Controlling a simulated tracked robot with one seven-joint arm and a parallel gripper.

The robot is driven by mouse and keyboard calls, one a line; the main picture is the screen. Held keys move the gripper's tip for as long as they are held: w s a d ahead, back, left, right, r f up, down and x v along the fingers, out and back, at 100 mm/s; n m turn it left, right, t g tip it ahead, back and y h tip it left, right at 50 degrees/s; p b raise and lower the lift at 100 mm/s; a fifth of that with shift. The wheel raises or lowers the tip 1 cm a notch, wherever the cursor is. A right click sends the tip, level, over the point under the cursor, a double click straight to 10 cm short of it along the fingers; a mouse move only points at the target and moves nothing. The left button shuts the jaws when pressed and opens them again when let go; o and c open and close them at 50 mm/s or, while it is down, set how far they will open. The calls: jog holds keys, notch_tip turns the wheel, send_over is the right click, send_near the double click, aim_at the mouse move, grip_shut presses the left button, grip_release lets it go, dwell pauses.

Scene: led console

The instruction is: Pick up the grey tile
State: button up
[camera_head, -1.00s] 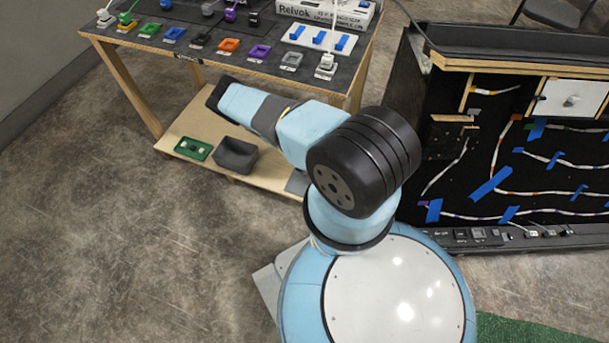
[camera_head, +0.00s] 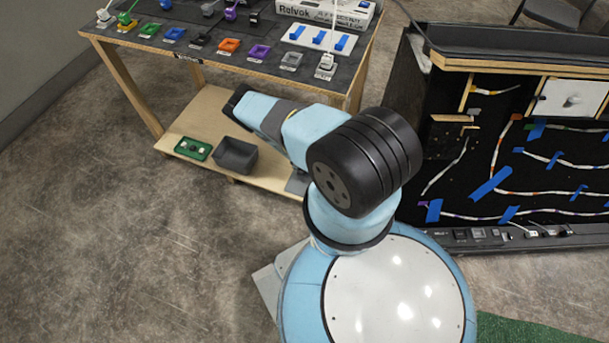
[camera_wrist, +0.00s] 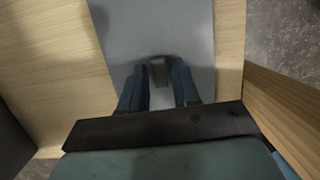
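The grey tile (camera_wrist: 150,30) is a flat light grey panel lying on the wooden lower shelf. A small darker grey block (camera_wrist: 158,72), like a handle, shows on it. In the wrist view my gripper (camera_wrist: 159,67) is open over the tile, with blue fingers on either side of the block. A gap shows beside the block, and I cannot tell the exact height of the fingertips above the tile. In the head view a bit of the tile (camera_head: 297,183) shows beside my arm, which hides my gripper and the rest of it.
The wooden shelf (camera_head: 271,178) also holds a dark grey bin (camera_head: 236,155) and a green board (camera_head: 193,148). The table top (camera_head: 215,55) with cables and coloured sockets hangs above the shelf. A black wired console (camera_head: 460,150) stands to the right.

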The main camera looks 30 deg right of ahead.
grip_shut()
jog(key=shift+r, duration=0.1)
dwell(0.3)
jog(key=shift+r, duration=0.3)
jog(key=v, duration=0.3)
jog(key=shift+a+f, duration=0.1)
jog(key=s+a, duration=1)
jog(key=a, duration=0.3)
jog(key=shift+s+a, duration=0.2)
jog(key=shift+s, duration=0.1)
